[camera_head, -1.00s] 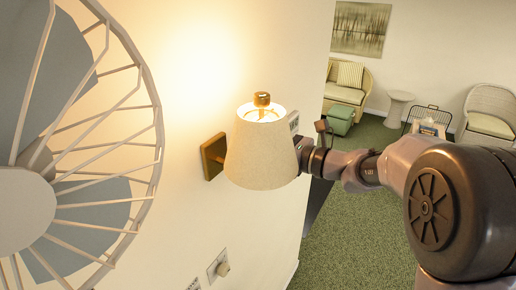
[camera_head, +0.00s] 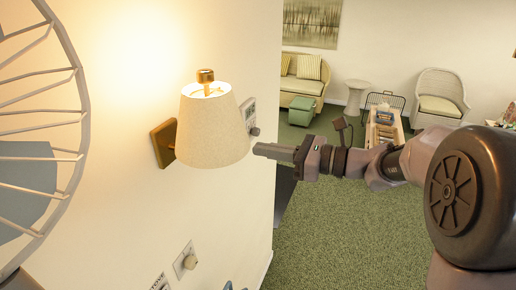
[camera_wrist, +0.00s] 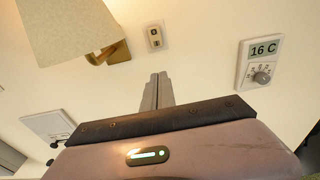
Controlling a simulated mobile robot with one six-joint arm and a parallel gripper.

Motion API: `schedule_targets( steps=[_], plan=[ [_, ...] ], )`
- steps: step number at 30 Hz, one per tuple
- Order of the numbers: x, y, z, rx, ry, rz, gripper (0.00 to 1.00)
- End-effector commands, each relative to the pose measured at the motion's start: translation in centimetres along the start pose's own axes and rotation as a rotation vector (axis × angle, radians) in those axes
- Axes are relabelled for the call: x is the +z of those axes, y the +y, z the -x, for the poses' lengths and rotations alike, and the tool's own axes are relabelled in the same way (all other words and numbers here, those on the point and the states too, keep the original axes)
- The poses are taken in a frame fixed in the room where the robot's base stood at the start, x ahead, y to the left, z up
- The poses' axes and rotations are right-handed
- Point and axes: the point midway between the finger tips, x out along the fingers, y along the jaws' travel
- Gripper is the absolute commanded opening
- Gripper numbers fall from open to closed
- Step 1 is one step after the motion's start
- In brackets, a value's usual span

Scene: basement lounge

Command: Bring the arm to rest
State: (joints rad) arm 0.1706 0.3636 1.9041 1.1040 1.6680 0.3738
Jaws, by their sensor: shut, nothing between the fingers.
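My gripper (camera_head: 268,151) is shut and empty, in the air just right of the lamp shade in the head view. In the wrist view my gripper (camera_wrist: 158,80) shows its fingers together, pointing toward the wall. My arm reaches in from the right side of the head view. The lit wall lamp (camera_head: 212,128) has a cream shade and a brass mount; it also shows at the upper left of the wrist view (camera_wrist: 70,28). I cannot tell from the head view how far the fingertips are from the shade.
A thermostat (camera_wrist: 261,62) reading 16 C and a wall switch (camera_wrist: 154,37) are on the wall. A white-caged fan (camera_head: 40,150) is at left.

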Motion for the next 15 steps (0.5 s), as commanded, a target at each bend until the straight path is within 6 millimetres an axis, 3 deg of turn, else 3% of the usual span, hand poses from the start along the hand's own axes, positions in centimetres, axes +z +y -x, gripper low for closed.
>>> schedule_targets(
  steps=[5,8,11,12,15],
  plan=[
    [-0.1,0.1,0.0,0.001,0.002,0.002,0.00],
    [-2.6,2.3,-0.2,0.032,0.067,0.077,0.00],
    [-9.6,8.2,0.4,0.122,0.258,0.302,0.00],
    [-13.3,10.9,1.2,0.169,0.357,0.424,0.00],
    [-22.6,16.4,4.6,0.290,0.602,0.753,0.00]
  ],
)
